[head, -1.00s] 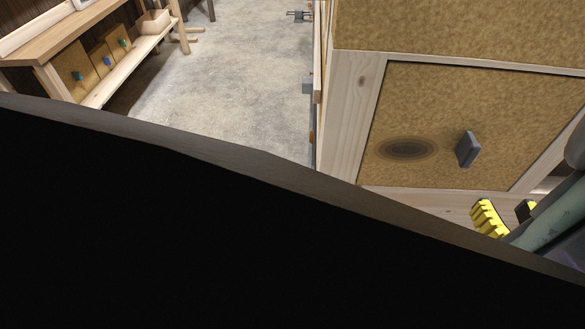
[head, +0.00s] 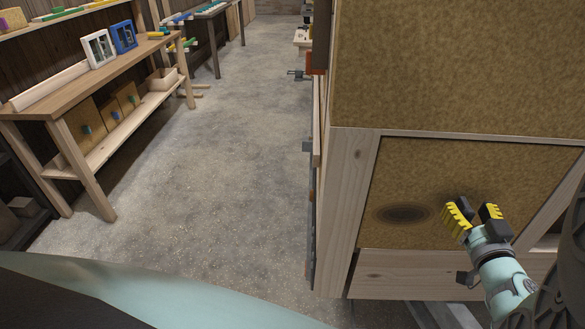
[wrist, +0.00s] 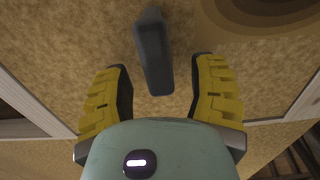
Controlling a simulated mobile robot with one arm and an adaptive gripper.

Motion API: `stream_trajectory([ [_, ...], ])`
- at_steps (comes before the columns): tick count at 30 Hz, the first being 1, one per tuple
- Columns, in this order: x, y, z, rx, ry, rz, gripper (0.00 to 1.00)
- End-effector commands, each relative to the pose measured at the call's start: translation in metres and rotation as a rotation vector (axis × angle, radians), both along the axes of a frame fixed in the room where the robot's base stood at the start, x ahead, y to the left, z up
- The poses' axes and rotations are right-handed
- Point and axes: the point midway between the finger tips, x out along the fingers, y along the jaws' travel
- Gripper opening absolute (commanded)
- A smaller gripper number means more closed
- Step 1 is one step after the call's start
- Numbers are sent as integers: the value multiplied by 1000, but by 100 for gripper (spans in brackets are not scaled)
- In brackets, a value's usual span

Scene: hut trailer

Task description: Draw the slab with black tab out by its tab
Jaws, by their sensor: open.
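The slab (head: 430,165) is a tan, cork-like panel set in a pale wood frame at the right of the head view. It fills most of the wrist view (wrist: 60,45). Its tab (wrist: 153,52) is a dark grey-black upright block in the wrist view, just beyond and between my fingertips. No finger visibly touches it. My gripper (head: 474,212), with yellow ridged fingers and dark pads, is open in front of the slab; it also shows in the wrist view (wrist: 160,75). In the head view my gripper hides most or all of the tab.
A dark oval mark (head: 402,214) lies on the slab left of my gripper. The pale wood post (head: 350,190) stands left of the slab. A wooden bench (head: 60,95) with several small boxes stands at far left. The concrete floor (head: 220,140) between is clear.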

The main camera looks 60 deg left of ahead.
Motion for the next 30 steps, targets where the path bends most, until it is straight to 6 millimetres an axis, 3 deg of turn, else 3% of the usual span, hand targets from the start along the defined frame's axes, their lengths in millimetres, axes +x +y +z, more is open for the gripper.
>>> stream_trajectory([
  [4,5,11,1,2,1,7,57],
  [15,6,13,-1,0,1,7,60],
  [30,7,12,0,1,1,5,8],
])
